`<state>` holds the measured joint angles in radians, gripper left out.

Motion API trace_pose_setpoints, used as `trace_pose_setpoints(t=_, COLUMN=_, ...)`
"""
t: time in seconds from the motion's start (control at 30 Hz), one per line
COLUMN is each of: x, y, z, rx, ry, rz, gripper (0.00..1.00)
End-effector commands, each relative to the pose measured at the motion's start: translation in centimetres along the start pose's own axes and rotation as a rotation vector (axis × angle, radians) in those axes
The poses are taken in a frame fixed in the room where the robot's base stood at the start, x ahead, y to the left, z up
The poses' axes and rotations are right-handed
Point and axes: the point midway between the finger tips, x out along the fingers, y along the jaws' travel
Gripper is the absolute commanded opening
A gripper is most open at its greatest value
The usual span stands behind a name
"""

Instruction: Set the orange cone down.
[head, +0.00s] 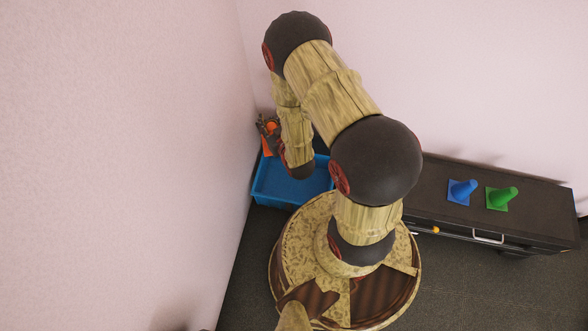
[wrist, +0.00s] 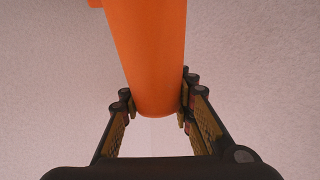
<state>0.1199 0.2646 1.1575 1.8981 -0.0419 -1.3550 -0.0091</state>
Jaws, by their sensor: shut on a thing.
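The orange cone (wrist: 148,55) fills the middle of the wrist view, its narrow end between the fingers of my gripper (wrist: 157,108). The fingers are shut on it from both sides. In the head view a small part of the orange cone (head: 267,146) shows beside my gripper (head: 268,126), close to the left wall and at the far left corner of the blue bin. My arm hides part of this area. I cannot tell how high the cone is above the bin.
A blue bin (head: 264,190) stands on the floor by the left wall, partly behind my arm. A dark cabinet (head: 540,208) runs along the back wall at the right, with a blue cone (head: 462,190) and a green cone (head: 502,196) on top. Pink walls meet behind my arm.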

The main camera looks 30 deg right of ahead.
Motion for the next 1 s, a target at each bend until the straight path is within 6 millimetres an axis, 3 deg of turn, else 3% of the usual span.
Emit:
trace_pose_setpoints(t=0.43, x=3.1, y=2.6, z=7.3, rx=-0.003, ry=-0.006, rz=-0.009, gripper=0.00)
trace_pose_setpoints(t=1.0, x=7.3, y=3.1, z=17.0, rx=-0.038, ry=-0.009, rz=-0.126, gripper=0.00)
